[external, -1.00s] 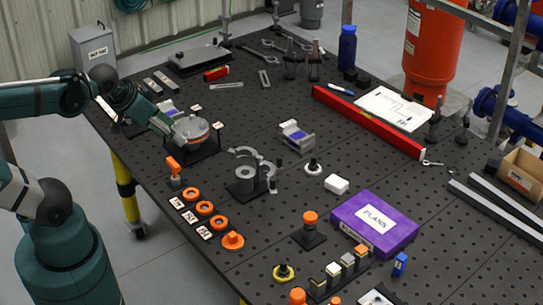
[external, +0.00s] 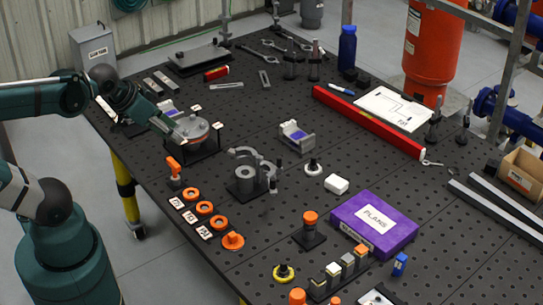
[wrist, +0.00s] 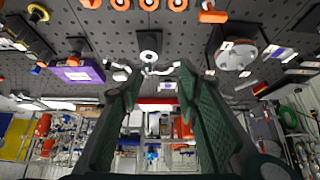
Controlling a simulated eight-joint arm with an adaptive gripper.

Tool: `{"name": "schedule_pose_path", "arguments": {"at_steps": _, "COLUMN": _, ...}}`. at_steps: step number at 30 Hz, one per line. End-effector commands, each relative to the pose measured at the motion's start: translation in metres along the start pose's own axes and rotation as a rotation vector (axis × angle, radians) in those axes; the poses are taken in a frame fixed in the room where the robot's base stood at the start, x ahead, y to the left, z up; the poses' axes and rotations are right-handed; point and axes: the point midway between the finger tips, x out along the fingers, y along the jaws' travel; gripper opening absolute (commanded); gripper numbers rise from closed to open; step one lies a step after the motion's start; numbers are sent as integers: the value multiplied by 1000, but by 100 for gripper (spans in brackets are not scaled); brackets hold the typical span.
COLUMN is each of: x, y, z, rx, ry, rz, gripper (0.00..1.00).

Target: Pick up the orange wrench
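I cannot clearly make out an orange wrench. The nearest match is an upright orange piece (external: 174,165) on a small dark base near the left edge of the table. An orange piece also shows at the top of the wrist view (wrist: 213,14), likely the same one. My gripper (wrist: 160,72) is open, with two green fingers apart and nothing between them. In the external view my gripper (external: 178,130) is small and partly merges with the round grey disc beside it, above and behind the orange piece.
The round grey disc (external: 190,127) sits on a dark stand. Orange rings (external: 204,208) and a grey cylinder with hooked arms (external: 246,178) are nearby. A purple box (external: 374,222) is at right front. Plain metal wrenches (external: 270,50) lie at the back.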

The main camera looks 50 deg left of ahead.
Motion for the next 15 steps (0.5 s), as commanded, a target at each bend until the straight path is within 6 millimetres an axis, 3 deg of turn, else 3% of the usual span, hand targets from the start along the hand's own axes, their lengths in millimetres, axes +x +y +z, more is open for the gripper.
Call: {"name": "schedule_pose_path", "arguments": {"at_steps": 15, "x": 3, "y": -3, "z": -1, "rx": -31, "ry": -14, "rz": -2, "gripper": 30}}
